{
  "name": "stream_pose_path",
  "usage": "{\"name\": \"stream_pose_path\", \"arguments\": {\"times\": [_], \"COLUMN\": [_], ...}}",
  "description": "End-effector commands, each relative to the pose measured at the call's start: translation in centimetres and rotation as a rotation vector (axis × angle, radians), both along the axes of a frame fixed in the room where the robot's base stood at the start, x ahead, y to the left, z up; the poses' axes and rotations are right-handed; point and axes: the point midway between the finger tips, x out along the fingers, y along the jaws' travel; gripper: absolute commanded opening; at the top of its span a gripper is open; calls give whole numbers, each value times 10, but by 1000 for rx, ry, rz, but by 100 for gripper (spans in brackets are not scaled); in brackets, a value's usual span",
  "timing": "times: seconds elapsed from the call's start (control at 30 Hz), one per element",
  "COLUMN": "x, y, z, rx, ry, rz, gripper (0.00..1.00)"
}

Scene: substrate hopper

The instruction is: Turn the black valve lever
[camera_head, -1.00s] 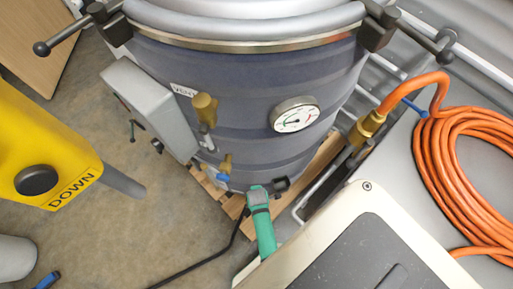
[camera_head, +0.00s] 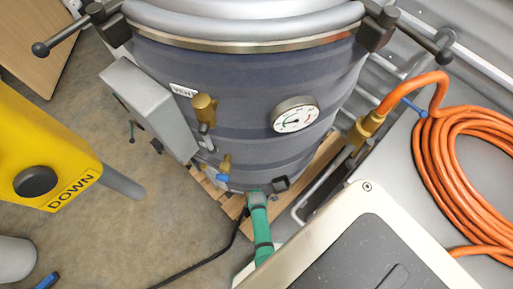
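A blue-grey drum (camera_head: 245,95) stands upright in the middle. A green and black jointed part (camera_head: 262,228), which looks like my arm, reaches up from below to the drum's lower front. A small dark block (camera_head: 281,184) lies against the drum, just right of its upper end. I cannot tell whether this block is the valve lever or part of my gripper. No black valve lever shows clearly. The gripper's fingers cannot be made out, nor whether they touch anything. Brass valves (camera_head: 204,108) sit on the drum's front left, the lower one (camera_head: 225,164) with a blue handle.
A grey box (camera_head: 150,110) is on the drum's left side and a dial gauge (camera_head: 296,114) on its right. A wooden pallet (camera_head: 233,205) lies underneath. A yellow "DOWN" control (camera_head: 45,150) stands left. An orange hose (camera_head: 425,150) coils at right. Floor at lower left is mostly open.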

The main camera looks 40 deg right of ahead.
Motion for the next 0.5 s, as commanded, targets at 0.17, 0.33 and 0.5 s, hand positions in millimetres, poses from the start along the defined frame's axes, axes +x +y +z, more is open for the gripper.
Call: {"name": "stream_pose_path", "arguments": {"times": [0.17,0.33,0.5], "x": [-1,-1,-1], "y": [-1,-2,-2], "z": [-1,-1,-1], "rx": [0,0,0], "ry": [0,0,0], "rz": [-3,-4,-5], "gripper": [29,20,0]}}
